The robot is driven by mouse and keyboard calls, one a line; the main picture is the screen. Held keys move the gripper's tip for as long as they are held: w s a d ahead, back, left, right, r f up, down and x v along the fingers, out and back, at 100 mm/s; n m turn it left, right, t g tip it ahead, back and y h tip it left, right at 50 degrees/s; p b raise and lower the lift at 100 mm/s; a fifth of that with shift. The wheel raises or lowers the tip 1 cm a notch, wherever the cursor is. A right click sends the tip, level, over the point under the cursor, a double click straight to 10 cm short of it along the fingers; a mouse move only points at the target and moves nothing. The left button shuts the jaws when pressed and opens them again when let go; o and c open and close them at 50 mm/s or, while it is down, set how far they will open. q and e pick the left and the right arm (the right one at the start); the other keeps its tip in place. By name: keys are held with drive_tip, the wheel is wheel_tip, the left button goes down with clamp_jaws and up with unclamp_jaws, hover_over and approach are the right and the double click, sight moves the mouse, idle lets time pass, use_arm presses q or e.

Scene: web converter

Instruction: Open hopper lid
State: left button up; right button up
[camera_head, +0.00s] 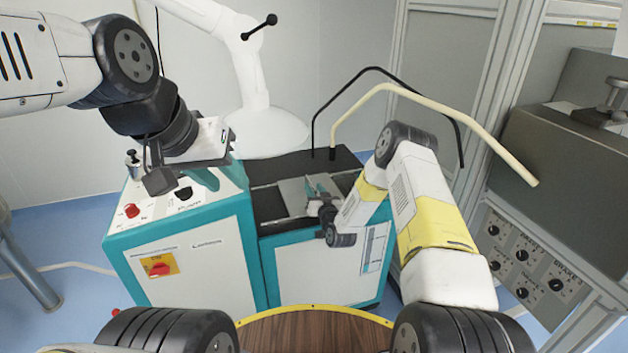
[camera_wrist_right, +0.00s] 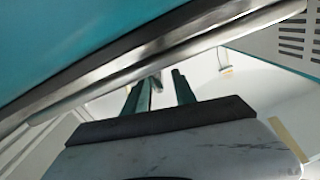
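The low white-and-teal machine (camera_head: 315,268) stands ahead, with a dark top. A flat grey metal plate (camera_head: 293,192) lies in that top; it looks like the hopper lid and lies flat. My right gripper (camera_head: 316,187) is over the plate's right part, its fingers pointing back and left. In the right wrist view its two green fingers (camera_wrist_right: 160,88) are apart with a gap between them. A metal bar or edge (camera_wrist_right: 170,58) crosses just beyond the fingertips; contact cannot be told. My left gripper (camera_head: 207,176) hangs over the control cabinet, its fingers mostly hidden.
The control cabinet (camera_head: 187,258) to the left carries a red button (camera_head: 131,210) and a red-yellow switch (camera_head: 160,268). Black and cream bent rails (camera_head: 440,100) rise behind my right arm. A grey panel with knobs (camera_head: 525,262) stands at right. A round wooden surface (camera_head: 315,332) is in front.

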drive_tip(key=shift+w, duration=0.15)
clamp_jaws()
idle(1.4)
